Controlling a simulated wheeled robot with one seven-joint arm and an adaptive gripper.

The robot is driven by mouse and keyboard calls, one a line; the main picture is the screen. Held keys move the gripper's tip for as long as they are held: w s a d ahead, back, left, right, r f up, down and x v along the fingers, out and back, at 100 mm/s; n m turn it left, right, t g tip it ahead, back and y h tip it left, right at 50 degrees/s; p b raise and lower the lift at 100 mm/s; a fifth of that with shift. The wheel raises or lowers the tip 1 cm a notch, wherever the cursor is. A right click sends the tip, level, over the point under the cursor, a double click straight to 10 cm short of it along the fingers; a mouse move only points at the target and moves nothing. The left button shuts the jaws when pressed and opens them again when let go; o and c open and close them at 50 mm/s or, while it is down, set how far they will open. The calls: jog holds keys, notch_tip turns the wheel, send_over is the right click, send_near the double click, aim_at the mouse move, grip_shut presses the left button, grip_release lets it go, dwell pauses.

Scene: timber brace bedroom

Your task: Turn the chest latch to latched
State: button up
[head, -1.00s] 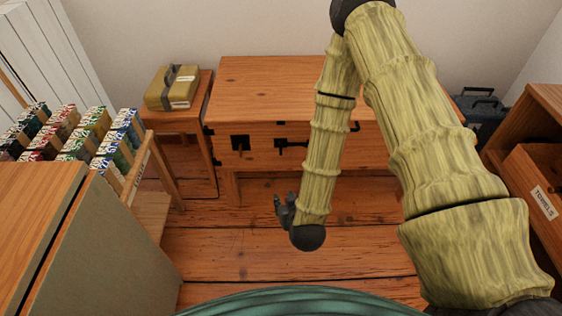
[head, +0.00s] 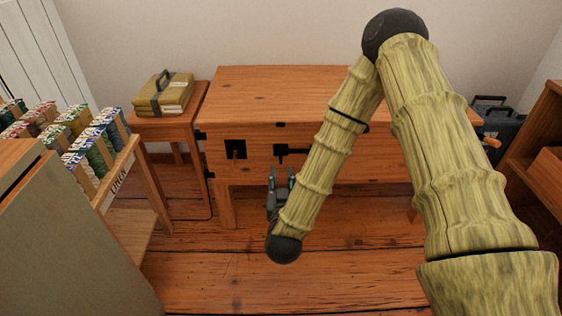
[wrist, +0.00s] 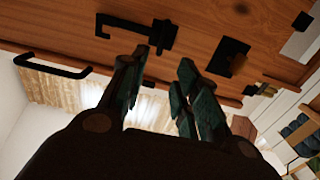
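The wooden chest (head: 330,90) stands against the back wall. Its front carries a black square plate with a small lever (head: 235,149) and, right of it, a black latch with a bar (head: 282,151), partly hidden by my arm. In the wrist view the barred latch (wrist: 138,28) and the square plate (wrist: 228,57) show beyond the fingers. I cannot tell which fitting is the chest latch, or its setting. My gripper (head: 280,176) is in front of the chest, below the barred latch, apart from both fittings. In the wrist view its fingers (wrist: 160,68) are open and empty.
A side table (head: 160,124) with a strapped, folded yellow bundle (head: 165,92) stands left of the chest. A rack of spools (head: 90,145) and a cabinet (head: 70,240) are at the left. A dark case (head: 495,120) and a wooden shelf (head: 540,130) are at the right. Open floor (head: 230,270) lies in front.

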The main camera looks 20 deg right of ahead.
aim_at(281, 153)
jog(key=b+x, duration=0.3)
jog(key=x, duration=0.7)
jog(key=shift+w+b, duration=0.25)
jog(key=shift+b, duration=0.1)
grip_shut()
